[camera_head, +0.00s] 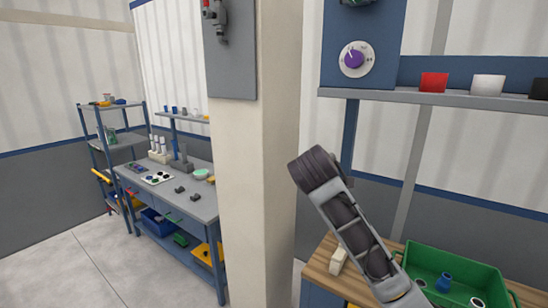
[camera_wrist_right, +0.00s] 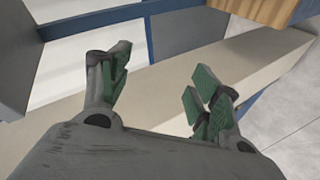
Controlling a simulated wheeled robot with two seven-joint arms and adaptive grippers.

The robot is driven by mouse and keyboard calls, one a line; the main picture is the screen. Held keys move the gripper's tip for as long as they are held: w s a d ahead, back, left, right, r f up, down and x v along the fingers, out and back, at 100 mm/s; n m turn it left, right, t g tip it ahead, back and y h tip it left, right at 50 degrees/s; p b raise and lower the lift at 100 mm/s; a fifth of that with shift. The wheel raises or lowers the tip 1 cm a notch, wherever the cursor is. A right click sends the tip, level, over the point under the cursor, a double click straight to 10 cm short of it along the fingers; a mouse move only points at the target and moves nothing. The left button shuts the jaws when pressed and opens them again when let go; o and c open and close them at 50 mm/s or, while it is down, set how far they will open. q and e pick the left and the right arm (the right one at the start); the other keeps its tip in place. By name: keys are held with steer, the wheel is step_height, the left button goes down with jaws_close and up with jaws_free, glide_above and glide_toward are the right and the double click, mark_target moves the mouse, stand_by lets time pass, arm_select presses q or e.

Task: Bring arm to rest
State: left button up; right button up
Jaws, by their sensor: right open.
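My right arm (camera_head: 350,225) comes in from the lower right in the head view. It is raised and slants up to the left, in front of the wall to the right of the pillar. Its gripper cannot be made out in the head view. In the right wrist view my right gripper (camera_wrist_right: 160,78) has its green-padded fingers spread apart, with nothing between them. The beige pillar and a blue frame show beyond the fingers. My left gripper and left arm are not in view.
The beige pillar (camera_head: 262,140) stands left of my arm. A shelf (camera_head: 400,95) holds red, white and black cups. Below right, a green crate (camera_head: 452,262) with small pipe parts stands on a wooden table (camera_head: 322,262). A workbench (camera_head: 197,205) is at left; floor before it is clear.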

steer(key=s+d+f+m+g+y, duration=0.1)
steer(key=s+f, duration=0.3)
steer(key=f, duration=0.5)
steer(key=s+d+f+m+g+y, duration=0.15)
steer(key=s+f, duration=0.25)
steer(key=f, duration=0.4)
steer(key=s+f+g, duration=0.2)
steer(key=s+f, duration=0.1)
steer(key=f, duration=0.6)
steer(key=s+d+f+m+g+y, duration=0.1)
steer(key=s+d+f+m+g, duration=0.15)
steer(key=s+f, duration=0.75)
steer(key=s+d+f+m+g+y, duration=0.15)
steer(key=s+d+f, duration=0.3)
steer(key=s, duration=0.85)
steer(key=s+f+g+h, duration=0.1)
steer(key=s+f, duration=0.1)
steer(key=f, duration=1.5)
steer(key=s+f, duration=0.2)
steer(key=f, duration=1.5)
steer(key=s+d+f+g, duration=0.1)
steer(key=s+d+f, duration=0.2)
steer(key=s+f, duration=1.6)
steer(key=shift+s+d+f, duration=0.2)
steer(key=shift+s+f, duration=0.05)
steer(key=shift+s, duration=1)
